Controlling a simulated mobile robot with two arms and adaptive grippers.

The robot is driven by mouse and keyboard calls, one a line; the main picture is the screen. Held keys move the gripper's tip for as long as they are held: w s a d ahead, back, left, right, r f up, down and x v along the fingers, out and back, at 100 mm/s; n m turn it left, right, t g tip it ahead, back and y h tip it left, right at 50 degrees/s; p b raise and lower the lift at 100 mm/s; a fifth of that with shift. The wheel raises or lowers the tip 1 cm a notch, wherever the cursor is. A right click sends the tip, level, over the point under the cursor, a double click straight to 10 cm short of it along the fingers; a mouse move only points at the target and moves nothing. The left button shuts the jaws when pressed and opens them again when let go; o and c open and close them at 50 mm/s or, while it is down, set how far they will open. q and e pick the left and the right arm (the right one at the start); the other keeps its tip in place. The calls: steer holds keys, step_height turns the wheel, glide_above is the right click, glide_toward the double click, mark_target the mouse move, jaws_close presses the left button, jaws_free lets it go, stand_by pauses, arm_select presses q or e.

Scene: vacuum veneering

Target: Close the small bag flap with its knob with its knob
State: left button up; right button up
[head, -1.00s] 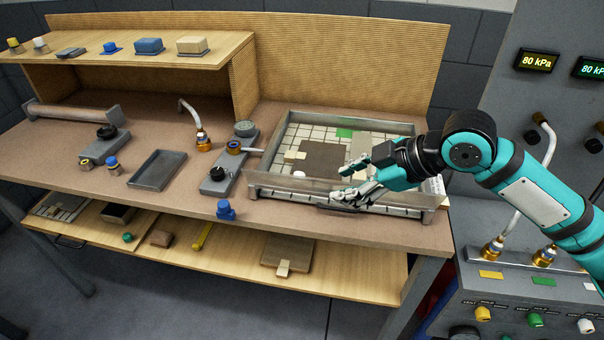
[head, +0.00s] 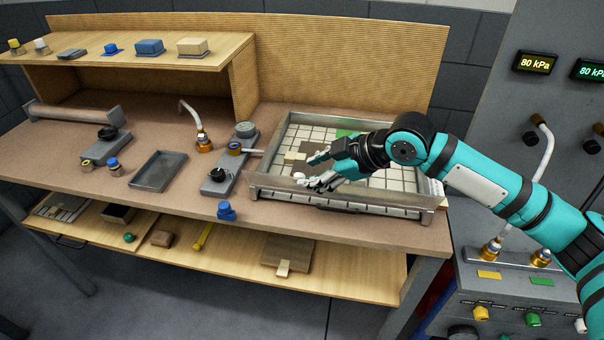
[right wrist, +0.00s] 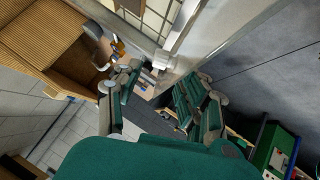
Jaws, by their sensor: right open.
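A metal-framed tray with a pale tiled bed (head: 275,148) sits at the right of the workbench; I take it to be the small bag, but cannot be sure. A small white knob (head: 298,176) shows at its front, just inside the front rail (head: 290,192). Whether a flap is attached to the knob cannot be told. My right gripper (head: 312,173) reaches in from the right, open, with its fingertips close around the knob. Contact cannot be told. My left gripper is not in view.
A dark square panel (head: 310,148) and a beige block (head: 290,157) lie on the bed behind the fingers. A grey valve block (head: 218,182) and an empty shallow tray (head: 158,171) lie further left.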

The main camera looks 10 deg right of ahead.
mark_target(302, 176)
steer(key=shift+x, duration=2.2)
steer(key=shift+c, duration=0.2)
